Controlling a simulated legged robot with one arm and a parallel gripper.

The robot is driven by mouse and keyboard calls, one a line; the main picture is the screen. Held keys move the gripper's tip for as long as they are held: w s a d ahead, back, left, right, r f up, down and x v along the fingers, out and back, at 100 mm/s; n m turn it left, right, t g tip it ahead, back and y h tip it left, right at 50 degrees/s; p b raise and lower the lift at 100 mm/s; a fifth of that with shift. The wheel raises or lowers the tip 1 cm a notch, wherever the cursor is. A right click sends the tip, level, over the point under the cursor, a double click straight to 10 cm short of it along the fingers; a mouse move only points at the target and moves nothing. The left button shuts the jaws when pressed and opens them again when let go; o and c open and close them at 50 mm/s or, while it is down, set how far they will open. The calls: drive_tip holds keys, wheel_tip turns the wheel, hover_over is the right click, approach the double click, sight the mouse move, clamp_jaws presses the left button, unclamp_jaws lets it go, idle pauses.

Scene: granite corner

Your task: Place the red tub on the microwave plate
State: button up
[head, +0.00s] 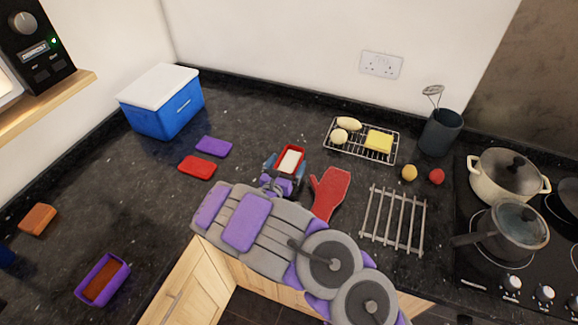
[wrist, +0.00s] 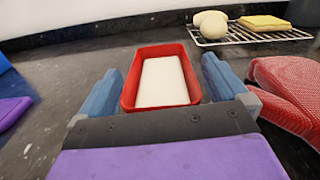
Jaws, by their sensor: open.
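The red tub (head: 291,161) is an open rectangular container with a white filling, upright on the dark counter. It also shows in the wrist view (wrist: 127,96), straight ahead. My gripper (head: 286,164) is open, with its blue fingers on either side of the tub. In the wrist view, the fingers (wrist: 162,76) flank the tub's near part, and a gap shows at the right finger. The microwave (head: 37,45) is at the upper left on a wooden shelf, cut off by the picture edge. Its plate cannot be made out.
A red mitt (head: 331,192) lies close right of my gripper. A wire rack (head: 362,151) with food stands behind. Red (head: 197,167) and purple (head: 213,146) lids and a blue cooler (head: 165,112) are left. A metal trivet (head: 393,219) and hob pots are right.

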drive_tip(key=shift+c, duration=0.2)
drive_tip(key=c, duration=1.3)
drive_tip(key=shift+r+p, duration=0.9)
drive_tip(key=shift+r, duration=4.15)
drive_tip(key=shift+c, duration=0.2)
